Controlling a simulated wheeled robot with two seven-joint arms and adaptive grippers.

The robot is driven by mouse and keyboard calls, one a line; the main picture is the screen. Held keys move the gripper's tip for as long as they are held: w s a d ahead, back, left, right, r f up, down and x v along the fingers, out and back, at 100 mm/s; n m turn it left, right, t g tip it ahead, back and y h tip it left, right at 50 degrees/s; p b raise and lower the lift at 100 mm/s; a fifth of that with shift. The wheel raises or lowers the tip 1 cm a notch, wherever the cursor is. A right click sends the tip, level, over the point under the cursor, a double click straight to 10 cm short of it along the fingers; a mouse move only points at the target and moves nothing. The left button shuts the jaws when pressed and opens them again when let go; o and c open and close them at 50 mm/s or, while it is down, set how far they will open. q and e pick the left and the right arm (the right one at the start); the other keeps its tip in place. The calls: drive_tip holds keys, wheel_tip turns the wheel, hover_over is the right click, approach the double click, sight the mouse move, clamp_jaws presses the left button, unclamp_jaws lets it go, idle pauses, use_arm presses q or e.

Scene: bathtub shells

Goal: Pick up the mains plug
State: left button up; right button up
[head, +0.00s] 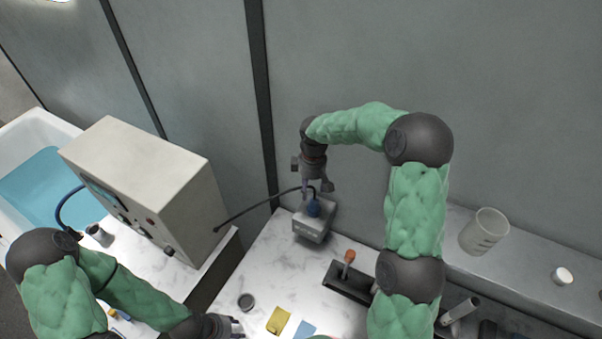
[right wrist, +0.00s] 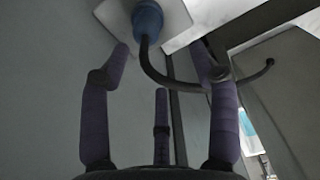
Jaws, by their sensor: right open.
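The mains plug (head: 313,208) is blue and stands on a grey socket box (head: 309,230) on the marble worktop. A dark cable (head: 262,206) arches from it to the left, its far end near the beige cabinet. My right gripper (head: 317,187) points down just above the plug, open and empty. In the right wrist view the blue plug (right wrist: 147,18) shows at the top, beyond the spread fingers (right wrist: 160,62), and its cable curves between them. I cannot tell whether any finger touches the cable. My left gripper (head: 232,327) is low in the head view, its fingers partly cut off.
A beige cabinet (head: 150,185) with knobs stands at left, beside a tub of blue water (head: 45,185). A dark holder with an orange-tipped lever (head: 349,257) is right of the box. A beaker (head: 483,232) stands on the right ledge.

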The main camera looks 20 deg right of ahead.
sight(315, 199)
drive_tip(key=shift+w+d+r, duration=0.2)
drive_tip(key=shift+r, duration=0.3)
drive_tip(key=shift+w+d+r, duration=0.15)
drive_tip(key=shift+d+r, duration=0.05)
drive_tip(key=shift+r, duration=0.3)
drive_tip(key=shift+s+d, duration=0.1)
drive_tip(key=shift+s, duration=0.1)
drive_tip(key=f+p, duration=0.1)
drive_tip(key=f, duration=0.3)
drive_tip(key=shift+s+f, duration=0.2)
drive_tip(key=shift+w+f, duration=0.15)
drive_tip(key=shift+f, duration=0.1)
drive_tip(key=f, duration=0.1)
drive_tip(key=f+p, duration=0.1)
drive_tip(key=f, duration=0.2)
drive_tip(key=shift+s+d+f+p, duration=0.2)
drive_tip(key=shift+s+d+p, duration=0.05)
drive_tip(key=shift+d+p, duration=0.05)
drive_tip(key=shift+w+f, duration=0.1)
drive_tip(key=shift+f, duration=0.3)
use_arm(q)
wheel_tip(315, 199, up, 3)
drive_tip(key=shift+s+r, duration=0.1)
drive_tip(key=shift+r, duration=0.05)
use_arm(e)
clamp_jaws()
